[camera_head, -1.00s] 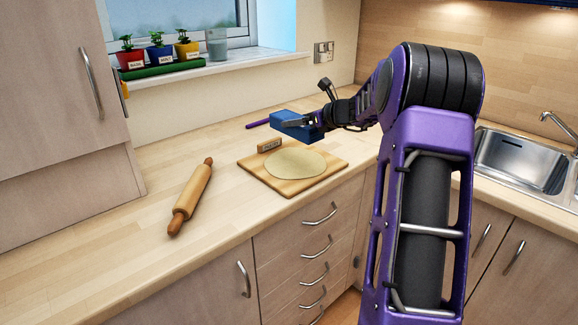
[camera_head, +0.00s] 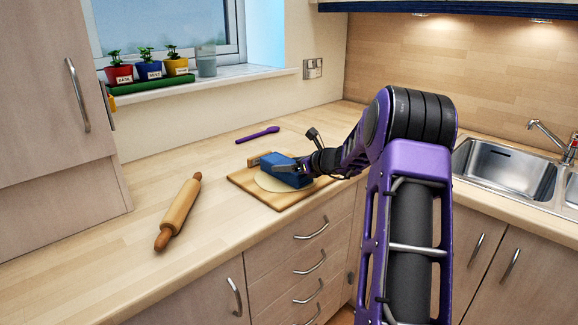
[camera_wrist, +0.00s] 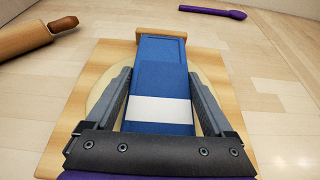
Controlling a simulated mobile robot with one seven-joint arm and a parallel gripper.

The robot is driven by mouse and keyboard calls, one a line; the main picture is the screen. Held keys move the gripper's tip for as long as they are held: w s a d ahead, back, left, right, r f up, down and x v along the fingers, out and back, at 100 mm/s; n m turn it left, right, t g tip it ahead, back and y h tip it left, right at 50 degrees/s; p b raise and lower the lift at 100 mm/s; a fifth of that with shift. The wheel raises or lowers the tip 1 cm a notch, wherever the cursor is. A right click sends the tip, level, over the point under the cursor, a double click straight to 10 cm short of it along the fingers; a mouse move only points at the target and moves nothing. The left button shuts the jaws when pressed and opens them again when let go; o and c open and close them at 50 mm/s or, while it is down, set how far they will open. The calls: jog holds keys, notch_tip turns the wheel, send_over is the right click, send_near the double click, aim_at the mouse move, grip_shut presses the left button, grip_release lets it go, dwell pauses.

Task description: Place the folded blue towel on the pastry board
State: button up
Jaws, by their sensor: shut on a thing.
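The folded blue towel (camera_head: 287,172), with a white band that shows in the wrist view (camera_wrist: 160,75), is held in my gripper (camera_head: 296,165). In the wrist view the two fingers of my gripper (camera_wrist: 160,98) lie along the towel's sides. The towel is over the pastry board (camera_head: 245,183), above the round of dough (camera_head: 266,184). The board also shows in the wrist view (camera_wrist: 212,68), below the towel. Whether the towel touches the dough or hangs just above it I cannot tell.
A small wooden block (camera_head: 262,158) is at the board's back edge, close to the towel. A rolling pin (camera_head: 179,210) lies to the left. A purple spoon (camera_head: 257,134) lies behind. The sink (camera_head: 500,167) is at right. Counter between pin and board is clear.

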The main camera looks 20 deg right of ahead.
jog(key=shift+f, duration=0.15)
jog(key=o, duration=1.1)
jog(key=shift+r, duration=0.25)
jog(key=p+v, duration=0.1)
jog(key=v, duration=1.1)
